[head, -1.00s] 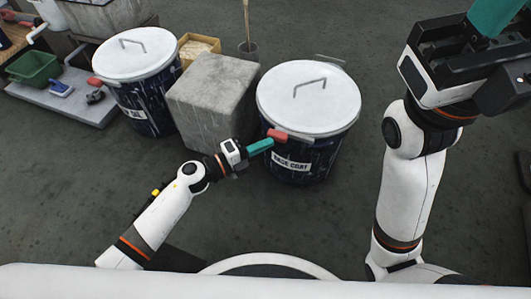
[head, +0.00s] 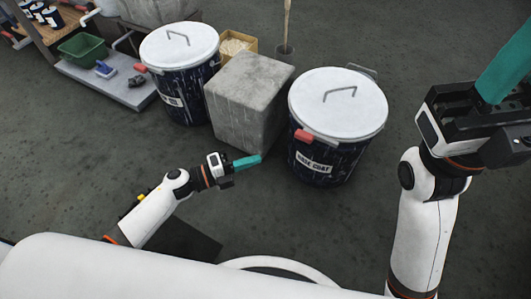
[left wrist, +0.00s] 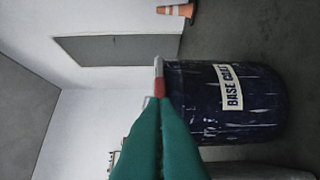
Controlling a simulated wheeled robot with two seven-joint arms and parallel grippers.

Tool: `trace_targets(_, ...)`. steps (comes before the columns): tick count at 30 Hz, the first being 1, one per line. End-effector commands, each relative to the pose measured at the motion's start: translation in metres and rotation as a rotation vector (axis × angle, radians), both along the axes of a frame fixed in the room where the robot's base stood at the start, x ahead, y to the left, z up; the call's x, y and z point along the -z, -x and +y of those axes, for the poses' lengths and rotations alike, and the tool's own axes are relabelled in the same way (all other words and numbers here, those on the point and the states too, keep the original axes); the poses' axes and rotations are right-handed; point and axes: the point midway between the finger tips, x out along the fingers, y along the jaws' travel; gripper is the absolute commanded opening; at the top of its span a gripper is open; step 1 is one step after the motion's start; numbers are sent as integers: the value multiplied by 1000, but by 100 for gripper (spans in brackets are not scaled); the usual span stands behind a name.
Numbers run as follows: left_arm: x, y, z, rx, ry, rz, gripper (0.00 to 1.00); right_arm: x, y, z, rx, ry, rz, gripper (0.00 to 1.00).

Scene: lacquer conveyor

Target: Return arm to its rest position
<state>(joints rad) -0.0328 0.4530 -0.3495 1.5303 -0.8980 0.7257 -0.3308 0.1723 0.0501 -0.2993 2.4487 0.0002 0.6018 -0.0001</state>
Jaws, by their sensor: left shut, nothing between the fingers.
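My left gripper (head: 248,161) has teal fingers closed together with nothing between them. In the head view it points right over the floor, in front of the grey block and left of the base coat drum (head: 318,172). It appears apart from the drum's red handle (head: 305,134). In the left wrist view the closed teal fingers (left wrist: 156,105) point toward the drum (left wrist: 250,115), which looks sideways there. My right gripper (head: 500,80) is raised at the upper right, with teal fingers partly cut off by the frame edge; its opening is unclear.
A grey platform (head: 120,90) with a green bin (head: 82,47) is at upper left. An orange cone (left wrist: 175,11) shows in the left wrist view. The floor before the drums is clear.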

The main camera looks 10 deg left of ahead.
Motion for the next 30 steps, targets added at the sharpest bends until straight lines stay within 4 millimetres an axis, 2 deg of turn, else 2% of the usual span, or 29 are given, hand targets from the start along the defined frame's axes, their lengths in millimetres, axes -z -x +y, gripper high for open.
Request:
trace_targets(4, 0, 4, 7, 1, 1, 1, 0, 1, -1, 0, 0, 0, 7, 34)
trace_targets(10, -2, 5, 7, 2, 8, 0, 0, 1, -1, 0, -1, 0, 10, 34)
trace_targets(11, -6, 6, 5, 4, 19, 0, 0, 1, -1, 0, -1, -1, 12, 34)
trace_targets(14, -34, 13, -9, 18, 108, 1, 0, 1, -3, 0, -2, -1, 29, 34)
trace_targets(17, -89, 27, -31, 51, 284, 5, 0, 4, -5, -1, -4, -3, 60, 34)
trace_targets(20, -162, 48, -48, 99, 517, 11, 0, 8, -7, -2, -6, -5, 100, 34)
trace_targets(21, -192, 57, -51, 124, 613, 13, 0, 10, -7, -2, -7, -7, 115, 34)
trace_targets(25, -282, 89, -48, 210, 910, 14, 0, 18, -6, -4, -9, -11, 165, 34)
trace_targets(27, -318, 104, -41, 255, 1039, 13, 0, 22, -5, -4, -10, -14, 185, 34)
trace_targets(30, -357, 121, -29, 310, 1178, 7, 0, 27, -3, -5, -11, -16, 208, 34)
